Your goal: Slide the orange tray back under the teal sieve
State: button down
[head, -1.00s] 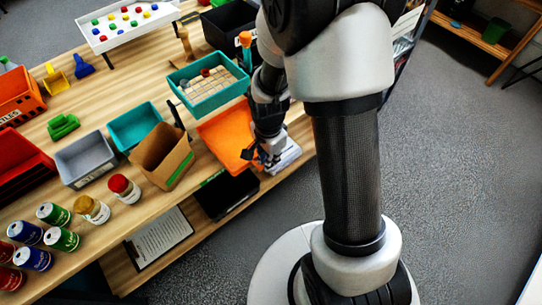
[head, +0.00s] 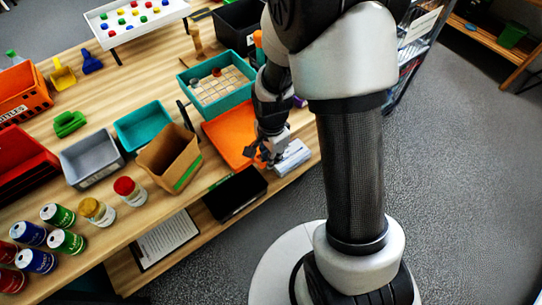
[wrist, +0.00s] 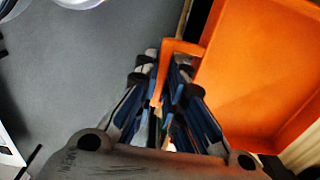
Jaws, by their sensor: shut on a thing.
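The teal sieve (head: 184,88) stands on the wooden table in the head view, with a pale grid floor and a few small pieces in it, one red. The orange tray (head: 228,135) sticks out from the sieve's near side toward the table's front edge. How far it reaches under the sieve is hidden. My gripper (head: 260,154) is at the tray's front edge. In the wrist view my gripper (wrist: 165,68) is shut on the orange tray's handle (wrist: 183,46), with the tray's floor (wrist: 255,65) to the right.
A white box (head: 293,157) lies right of my gripper near the table edge. A brown paper bag (head: 168,157) and a teal bin (head: 143,127) stand left of the tray. A black bin (head: 236,192) sits lower, below the table's front edge.

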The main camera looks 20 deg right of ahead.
jog(key=c, duration=1.6)
grip_release()
notch_tip(320, 180, up, 12)
jog(key=shift+s, duration=0.1)
jog(key=s+r+n+t, duration=0.4)
jog(key=s+r+n, duration=1)
jog(key=s+r, duration=0.1)
jog(key=shift+s+a, duration=0.3)
